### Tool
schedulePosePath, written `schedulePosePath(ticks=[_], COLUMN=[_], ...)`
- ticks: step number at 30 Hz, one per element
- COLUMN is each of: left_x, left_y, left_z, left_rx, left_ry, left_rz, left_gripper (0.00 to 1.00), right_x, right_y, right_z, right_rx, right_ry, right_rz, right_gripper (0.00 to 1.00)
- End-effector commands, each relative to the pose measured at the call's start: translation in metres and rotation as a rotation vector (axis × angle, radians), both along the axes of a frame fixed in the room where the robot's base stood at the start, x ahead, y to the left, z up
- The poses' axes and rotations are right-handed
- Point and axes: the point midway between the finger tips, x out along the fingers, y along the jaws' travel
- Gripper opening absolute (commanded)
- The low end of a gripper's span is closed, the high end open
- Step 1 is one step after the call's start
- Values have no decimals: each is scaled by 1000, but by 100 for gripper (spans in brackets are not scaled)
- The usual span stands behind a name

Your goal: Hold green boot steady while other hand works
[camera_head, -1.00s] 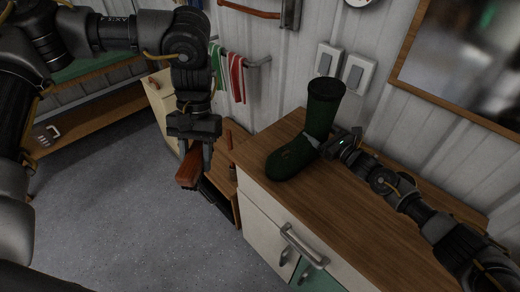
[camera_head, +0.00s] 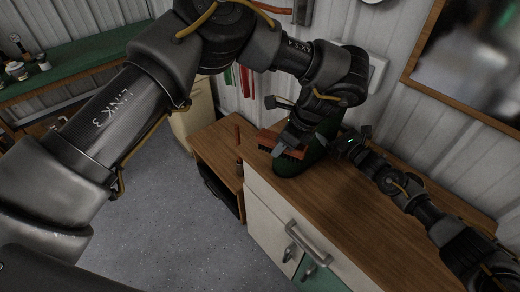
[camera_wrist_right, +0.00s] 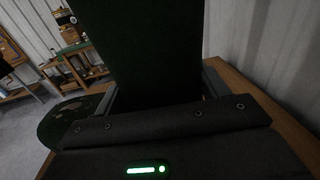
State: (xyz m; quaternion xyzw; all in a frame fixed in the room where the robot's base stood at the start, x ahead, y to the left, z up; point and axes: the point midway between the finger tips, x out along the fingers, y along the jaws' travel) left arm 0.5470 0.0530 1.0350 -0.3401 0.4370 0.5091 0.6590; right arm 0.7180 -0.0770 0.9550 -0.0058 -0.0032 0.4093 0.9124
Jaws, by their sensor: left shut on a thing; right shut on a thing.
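The dark green boot (camera_head: 289,168) stands upright on the wooden cabinet top; my left arm hides most of its shaft. In the right wrist view, its dark shaft (camera_wrist_right: 158,50) fills the space between the fingers, and its toe (camera_wrist_right: 62,122) shows at left. My right gripper (camera_head: 347,142) is shut on the boot's shaft from the right. My left gripper (camera_head: 284,141) is shut on a reddish-brown wooden brush (camera_head: 270,138). The brush is at the front of the boot above the toe, dark bristles downward. I cannot tell whether they touch.
The cabinet top (camera_head: 390,205) is bare in front of my right arm. A lower wooden stand (camera_head: 213,150) adjoins it at left. A framed panel (camera_head: 465,60) hangs on the wall at right. Jars stand on a green shelf (camera_head: 70,70) at far left.

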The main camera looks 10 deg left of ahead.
Motion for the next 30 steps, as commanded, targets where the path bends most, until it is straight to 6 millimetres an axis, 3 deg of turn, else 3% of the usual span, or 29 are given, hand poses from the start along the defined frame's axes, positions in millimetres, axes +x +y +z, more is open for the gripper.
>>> schedulePosePath(ticks=[6,15,21,30], left_x=[35,63,66,66], left_y=[-18,-21,-22,-22], left_z=[6,15,16,13], left_rx=[-2,-2,0,1], left_ry=[0,2,4,7], left_rz=[-607,-1152,-1297,-1320], left_gripper=[20,20,20,20], right_x=[0,0,0,0], right_y=[-1,-1,-1,0], right_z=[0,0,0,0], right_rx=[-1,-1,-1,-1], right_ry=[1,1,0,-1], right_rz=[-1,-1,-1,-1], right_gripper=[37,37,37,37])
